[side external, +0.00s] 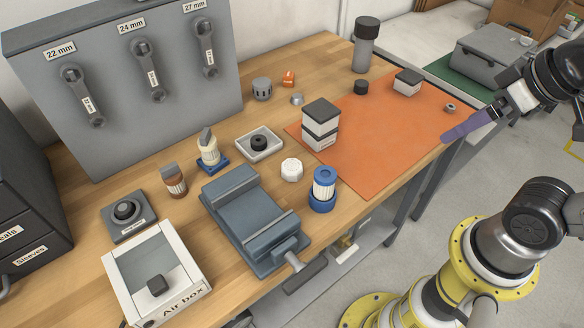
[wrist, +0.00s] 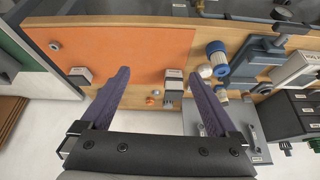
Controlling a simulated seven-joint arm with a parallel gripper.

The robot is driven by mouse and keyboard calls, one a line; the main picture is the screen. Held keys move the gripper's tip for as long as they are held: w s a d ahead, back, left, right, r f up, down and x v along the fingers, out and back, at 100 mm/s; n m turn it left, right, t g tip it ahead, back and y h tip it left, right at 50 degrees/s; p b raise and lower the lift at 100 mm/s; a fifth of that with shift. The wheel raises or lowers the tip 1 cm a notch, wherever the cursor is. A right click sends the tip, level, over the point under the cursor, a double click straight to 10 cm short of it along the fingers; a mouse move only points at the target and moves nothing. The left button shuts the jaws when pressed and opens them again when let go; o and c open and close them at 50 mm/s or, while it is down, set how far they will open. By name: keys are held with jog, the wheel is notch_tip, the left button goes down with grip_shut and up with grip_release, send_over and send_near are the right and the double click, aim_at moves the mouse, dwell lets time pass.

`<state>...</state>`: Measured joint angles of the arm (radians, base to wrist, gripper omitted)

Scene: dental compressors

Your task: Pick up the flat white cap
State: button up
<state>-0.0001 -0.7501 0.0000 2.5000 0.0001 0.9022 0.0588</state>
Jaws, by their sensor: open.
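The flat white cap (side external: 291,169) is a small, low, faceted white piece. It lies on the wooden bench between the stacked black-and-white boxes and the blue-and-white filter. In the wrist view the cap (wrist: 205,71) shows just right of the right finger's tip. My gripper (wrist: 160,77) has two purple fingers spread wide with nothing between them. In the side view my gripper (side external: 466,127) is at the right, by the orange mat's right edge, well away from the cap. One finger largely hides the other there.
The blue-and-white filter (side external: 323,190), stacked boxes (side external: 320,124) and a white tray with a black ring (side external: 259,145) stand around the cap. A blue-grey vise (side external: 250,215) is at its lower left. The orange mat (side external: 385,140) is mostly clear.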

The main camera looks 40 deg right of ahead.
jog(key=w+a+r+m, duration=0.1)
jog(key=w+r+m, duration=0.5)
jog(key=m, duration=0.4)
jog(key=m+g, duration=0.6)
send_over(292, 165)
notch_tip(292, 165, down, 12)
notch_tip(292, 165, down, 7)
jog(key=shift+a+r, duration=0.1)
jog(key=shift+a, duration=0.05)
jog(key=shift+f, duration=3.25)
jog(key=shift+c, duration=0.2)
